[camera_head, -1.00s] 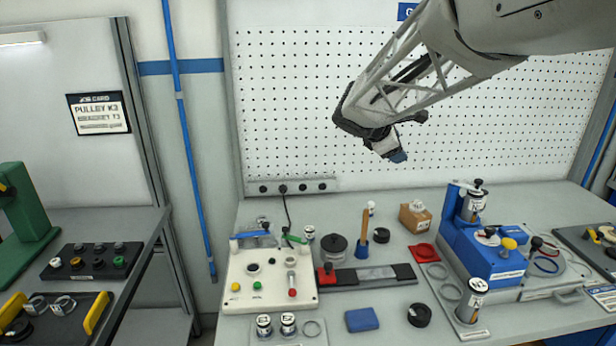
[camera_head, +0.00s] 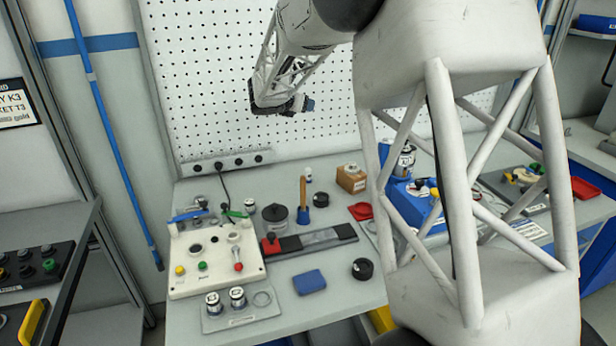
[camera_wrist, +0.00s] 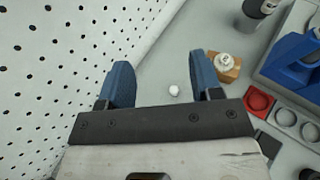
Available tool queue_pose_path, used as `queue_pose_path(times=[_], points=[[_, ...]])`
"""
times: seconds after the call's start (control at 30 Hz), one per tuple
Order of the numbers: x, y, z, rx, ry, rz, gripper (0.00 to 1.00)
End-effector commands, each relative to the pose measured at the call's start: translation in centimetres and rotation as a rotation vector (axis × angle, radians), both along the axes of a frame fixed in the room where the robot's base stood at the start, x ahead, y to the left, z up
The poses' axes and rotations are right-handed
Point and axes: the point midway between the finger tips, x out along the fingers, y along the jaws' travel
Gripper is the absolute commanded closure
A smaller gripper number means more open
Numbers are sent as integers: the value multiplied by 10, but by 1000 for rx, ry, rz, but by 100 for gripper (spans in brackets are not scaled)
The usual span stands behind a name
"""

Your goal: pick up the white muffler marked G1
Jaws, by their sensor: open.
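No G1 mark is readable in either view, so I cannot tell for sure which thing is the muffler. A small white-topped piece (camera_head: 308,174) stands at the back of the bench; a small white round thing (camera_wrist: 174,90) shows between my fingers in the wrist view. Another white piece sits on a small cardboard box (camera_head: 351,181), also seen in the wrist view (camera_wrist: 231,74). My gripper (camera_head: 303,104) is high above the bench before the pegboard. Its blue fingers (camera_wrist: 162,76) are apart, with nothing between them.
A white control box (camera_head: 217,262), a grey pot (camera_head: 275,221), a blue cup with a wooden handle (camera_head: 303,214) and a blue block (camera_head: 309,281) stand on the bench. My arm partly hides a blue fixture (camera_head: 418,208). The pegboard (camera_head: 205,90) rises close behind.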

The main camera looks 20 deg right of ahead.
Motion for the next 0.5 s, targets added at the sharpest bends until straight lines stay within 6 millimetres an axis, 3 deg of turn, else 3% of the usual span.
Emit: queue_pose_path(times=[0.07,0.17,0.37,0.5], points=[[7,1,-2,-20,10,15,41],[7,1,-22,-23,15,17,41],[6,1,-65,-21,16,17,41],[6,1,-105,-21,17,17,41]])
